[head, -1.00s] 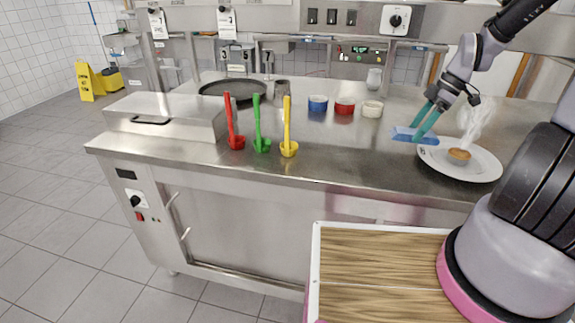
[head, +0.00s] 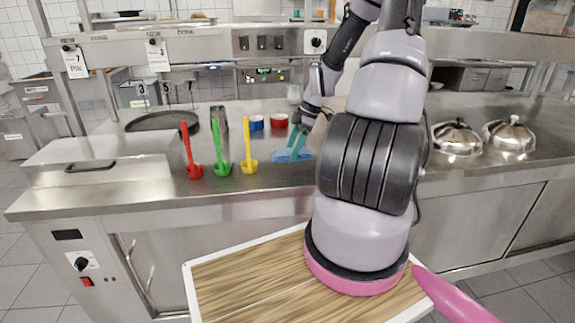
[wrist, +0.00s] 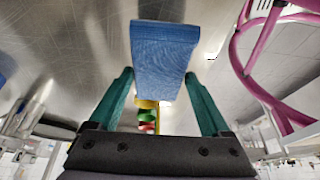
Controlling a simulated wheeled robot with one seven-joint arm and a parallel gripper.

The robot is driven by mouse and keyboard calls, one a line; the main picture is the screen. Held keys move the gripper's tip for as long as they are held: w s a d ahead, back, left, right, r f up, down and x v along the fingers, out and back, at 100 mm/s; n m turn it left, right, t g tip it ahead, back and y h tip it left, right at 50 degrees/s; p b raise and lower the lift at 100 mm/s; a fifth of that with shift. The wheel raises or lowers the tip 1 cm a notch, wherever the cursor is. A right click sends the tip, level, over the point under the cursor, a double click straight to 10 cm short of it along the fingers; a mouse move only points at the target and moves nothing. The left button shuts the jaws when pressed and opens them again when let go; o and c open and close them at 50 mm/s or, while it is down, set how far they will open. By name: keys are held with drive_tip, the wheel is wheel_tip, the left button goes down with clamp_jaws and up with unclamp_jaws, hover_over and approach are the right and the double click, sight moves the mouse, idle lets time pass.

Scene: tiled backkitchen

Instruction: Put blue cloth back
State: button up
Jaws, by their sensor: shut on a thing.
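The blue cloth (head: 291,156) is a flat, folded, block-like piece. It also fills the upper middle of the wrist view (wrist: 164,50). My gripper (head: 296,142) has teal fingers and is shut on the cloth. In the wrist view, the fingers (wrist: 160,76) come up on either side of the cloth's lower end. In the head view the cloth appears over the steel counter (head: 130,192), right of the yellow ladle; its height above the surface is hard to tell. My arm covers the area to the right of the gripper.
Upright red (head: 194,168), green (head: 221,166) and yellow (head: 249,164) ladles stand close left of the cloth. Blue (head: 256,123) and red (head: 279,121) bowls stand behind. A steel box (head: 95,163) and pan (head: 160,121) are farther left. Domed lids (head: 456,139) sit on the right counter.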

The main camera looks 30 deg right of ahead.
sight(293, 170)
drive_tip(key=shift+d+f, duration=0.1)
drive_tip(key=shift+f, duration=2.4)
drive_tip(key=shift+f, duration=0.1)
drive_tip(key=o, duration=1)
drive_tip(key=v, duration=1.2)
drive_tip(key=s+a+r+m+t+h, duration=0.1)
drive_tip(key=s+a+r+m+h, duration=0.15)
drive_tip(key=a+r+m, duration=0.45)
drive_tip(key=s+a+r+m+t+h, duration=0.1)
drive_tip(key=s+a+r+m+h, duration=0.2)
drive_tip(key=r, duration=0.7)
drive_tip(key=s+a+r+m+t+y, duration=0.3)
drive_tip(key=s+a+r+m, duration=0.5)
drive_tip(key=s+r, duration=0.3)
drive_tip(key=shift+s+m+t, duration=0.5)
drive_tip(key=shift+s+t, duration=0.1)
drive_tip(key=shift+s, duration=0.45)
